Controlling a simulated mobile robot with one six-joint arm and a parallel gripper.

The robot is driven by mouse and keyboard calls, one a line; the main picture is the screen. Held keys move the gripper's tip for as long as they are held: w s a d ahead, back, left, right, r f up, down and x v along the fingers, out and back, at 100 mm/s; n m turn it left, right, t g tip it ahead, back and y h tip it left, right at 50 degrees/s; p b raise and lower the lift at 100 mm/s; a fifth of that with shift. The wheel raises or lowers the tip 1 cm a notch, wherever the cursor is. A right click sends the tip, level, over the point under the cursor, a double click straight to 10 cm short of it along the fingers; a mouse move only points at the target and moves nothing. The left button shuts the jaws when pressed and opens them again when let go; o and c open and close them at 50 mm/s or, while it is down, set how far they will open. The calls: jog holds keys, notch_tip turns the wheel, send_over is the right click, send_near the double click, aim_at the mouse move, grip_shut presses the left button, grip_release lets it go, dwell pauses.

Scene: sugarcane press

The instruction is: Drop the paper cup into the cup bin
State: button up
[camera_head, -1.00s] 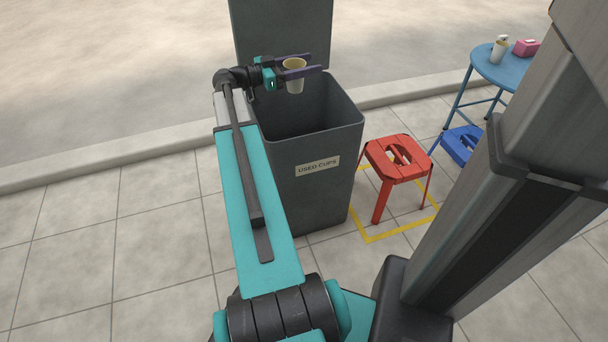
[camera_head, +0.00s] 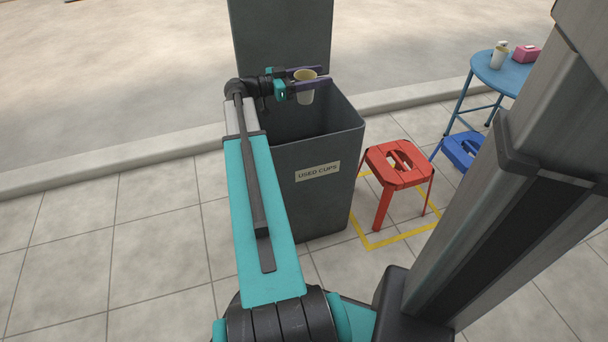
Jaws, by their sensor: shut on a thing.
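The paper cup (camera_head: 306,95) is white with a tan inside and is held upright. My gripper (camera_head: 308,83) is shut on it, with one dark purple finger on each side. The cup bin (camera_head: 325,205) is a tall dark grey bin with a "USED CUPS" label (camera_head: 318,171) on its front. Its lid (camera_head: 280,35) stands open at the back. The cup and gripper appear over the bin's open mouth; the exact height above the rim is hard to tell. The bin's floor is hidden.
A red stool (camera_head: 398,167) stands right of the bin, within a yellow floor outline (camera_head: 372,245). A blue stool (camera_head: 462,150) and a blue table (camera_head: 500,75) with a pump bottle (camera_head: 499,55) and a pink box (camera_head: 526,54) are farther right. Tiles at left are clear.

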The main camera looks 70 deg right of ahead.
jog(key=shift+f+b, duration=0.35)
jog(key=shift+f, duration=2)
jog(key=o, duration=1.1)
